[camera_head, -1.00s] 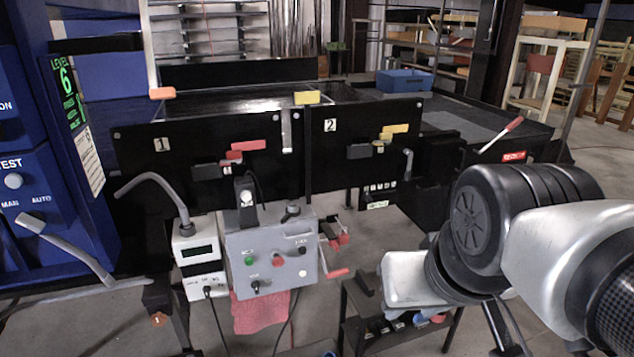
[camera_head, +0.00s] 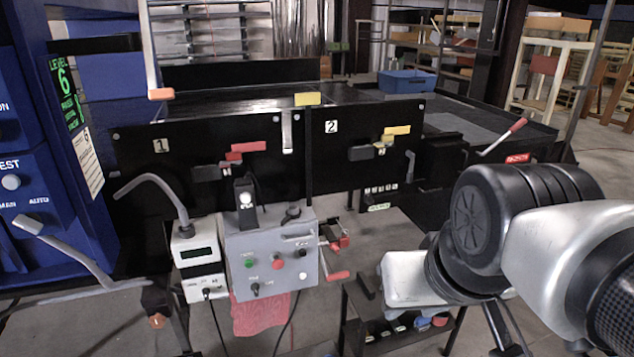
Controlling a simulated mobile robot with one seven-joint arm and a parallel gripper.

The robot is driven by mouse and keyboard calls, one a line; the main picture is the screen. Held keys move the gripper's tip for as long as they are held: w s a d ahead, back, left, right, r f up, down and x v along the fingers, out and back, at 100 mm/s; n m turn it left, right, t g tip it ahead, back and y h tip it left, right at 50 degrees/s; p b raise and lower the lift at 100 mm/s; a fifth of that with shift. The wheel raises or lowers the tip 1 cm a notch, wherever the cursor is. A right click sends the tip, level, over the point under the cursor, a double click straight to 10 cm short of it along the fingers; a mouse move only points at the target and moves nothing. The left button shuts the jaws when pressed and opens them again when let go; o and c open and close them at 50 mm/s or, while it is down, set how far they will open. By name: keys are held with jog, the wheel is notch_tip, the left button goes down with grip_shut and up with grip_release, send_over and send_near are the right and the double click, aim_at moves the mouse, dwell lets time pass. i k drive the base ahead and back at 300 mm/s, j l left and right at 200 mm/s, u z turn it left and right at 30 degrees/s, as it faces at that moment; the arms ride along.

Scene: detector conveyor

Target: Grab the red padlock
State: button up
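I cannot tell for certain which red thing is the padlock. A small red item (camera_head: 439,321) lies among small items on the low black stand at the bottom, partly hidden by my arm. Another red piece (camera_head: 341,242) hangs at the right side of the grey control box. A red piece (camera_head: 249,147) sits on the black panel marked 1. My arm reaches in from the right, above and beside the low stand. My gripper is not in view.
The grey control box (camera_head: 262,262) has buttons and cables, with a white meter (camera_head: 197,262) at its left. The black panel marked 2 (camera_head: 340,165) carries a yellow piece. The low black stand (camera_head: 366,314) is below my arm. A blue bin (camera_head: 406,81) is at the back.

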aim_at(343, 240)
jog(key=i+l+u, duration=0.15)
jog(key=i+l, duration=0.2)
jog(key=i+l+u, duration=0.1)
jog(key=i+l, duration=0.25)
jog(key=i+l+u, duration=0.15)
jog(key=i+l, duration=0.15)
jog(key=l, duration=0.2)
jog(key=i+l+u, duration=0.1)
jog(key=i+l, duration=0.2)
jog(key=l, duration=0.15)
